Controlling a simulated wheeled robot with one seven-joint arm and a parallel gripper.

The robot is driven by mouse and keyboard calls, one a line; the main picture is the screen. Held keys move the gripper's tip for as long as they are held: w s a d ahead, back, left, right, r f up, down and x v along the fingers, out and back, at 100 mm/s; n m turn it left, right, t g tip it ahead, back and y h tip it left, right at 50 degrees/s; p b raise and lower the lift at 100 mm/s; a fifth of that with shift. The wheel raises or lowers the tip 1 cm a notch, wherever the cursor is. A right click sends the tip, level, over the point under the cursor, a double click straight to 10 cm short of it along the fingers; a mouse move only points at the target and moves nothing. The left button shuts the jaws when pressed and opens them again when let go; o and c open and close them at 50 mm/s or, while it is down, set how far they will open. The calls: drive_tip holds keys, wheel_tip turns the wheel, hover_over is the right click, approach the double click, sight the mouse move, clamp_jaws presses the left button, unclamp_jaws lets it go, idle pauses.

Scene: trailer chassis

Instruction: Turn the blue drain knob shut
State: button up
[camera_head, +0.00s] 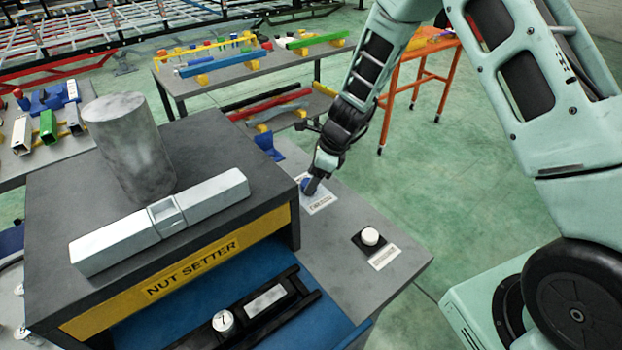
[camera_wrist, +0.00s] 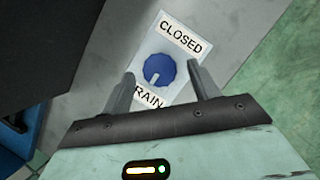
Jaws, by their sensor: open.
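The blue drain knob (camera_wrist: 159,70) sits on a white label plate (camera_wrist: 181,36) that reads CLOSED above it and, partly covered, "RAIN" below it. The knob's pale pointer mark points toward the lower lettering, away from CLOSED. My gripper (camera_wrist: 158,82) is open in the wrist view, with one finger on each side of the knob and visible gaps between. In the head view my gripper (camera_head: 318,178) is over the knob (camera_head: 309,187), at the right side of the nut setter machine. I cannot tell how high the fingertips are over the panel.
The dark nut setter housing (camera_head: 230,140) rises directly left of the knob, with a grey cylinder (camera_head: 128,145) and a light bar (camera_head: 160,222) on top. A white button (camera_head: 370,236) stands on the panel nearer the front. Open green floor lies to the right.

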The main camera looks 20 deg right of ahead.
drive_tip(key=shift+w+a+f, duration=0.1)
drive_tip(key=shift+a+f, duration=0.15)
drive_tip(key=shift+f, duration=0.35)
drive_tip(key=c, duration=1)
